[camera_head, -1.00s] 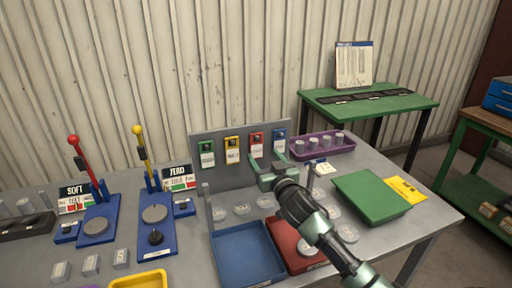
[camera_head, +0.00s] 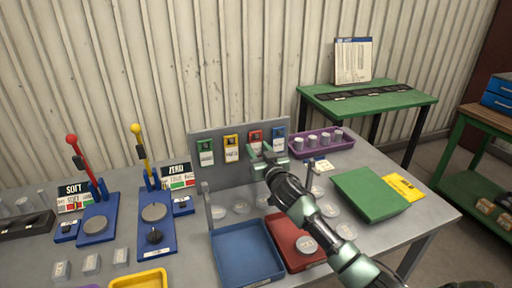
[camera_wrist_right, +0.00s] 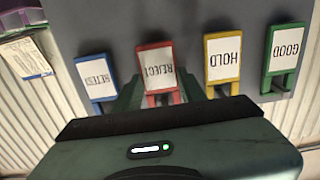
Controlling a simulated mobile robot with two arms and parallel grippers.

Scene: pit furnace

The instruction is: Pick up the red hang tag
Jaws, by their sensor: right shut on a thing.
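The red hang tag (camera_head: 256,136) hangs on the grey upright panel (camera_head: 215,180), between the yellow tag (camera_head: 231,148) and the blue tag (camera_head: 279,137). In the right wrist view the red tag (camera_wrist_right: 160,72) shows upside down, with the word REJECT on its white card. My right gripper (camera_head: 266,154) is at the panel, shut on the red tag, one finger on each side of it. The fingers also show in the right wrist view (camera_wrist_right: 161,92). The head view hides the tag's lower part behind the gripper. My left gripper is not in view.
A green tag (camera_head: 205,151) hangs at the panel's left. A purple tray (camera_head: 335,148) stands right of the panel. Blue (camera_head: 245,255) and red (camera_head: 290,255) trays, clear discs and a green box (camera_head: 370,195) lie in front, under and around my right arm.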

